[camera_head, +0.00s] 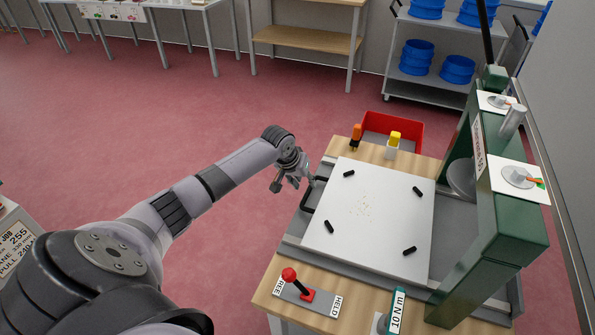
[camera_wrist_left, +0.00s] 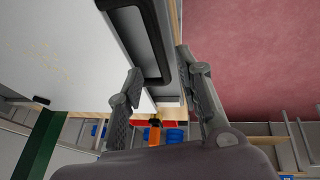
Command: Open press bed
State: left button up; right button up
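The press bed is a white plate (camera_head: 385,254) on a grey frame, beside a green press (camera_head: 485,220). Small grains (camera_head: 362,205) lie on the plate among black clips. A black handle (camera_head: 307,197) sticks out from the bed's left edge; it also shows large in the left wrist view (camera_wrist_left: 158,45). My left gripper (camera_head: 293,182) is at the handle's far end, its fingers spread. In the left wrist view, the open fingers (camera_wrist_left: 160,64) stand on either side of the handle bar's line; I cannot tell whether they touch it. My right gripper is not in view.
A red bin (camera_head: 392,130) and yellow and orange items stand behind the bed. The floor left of the table is clear.

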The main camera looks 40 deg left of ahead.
pick_arm(q)
jog(key=v, duration=0.8)
jog(key=shift+f, duration=0.1)
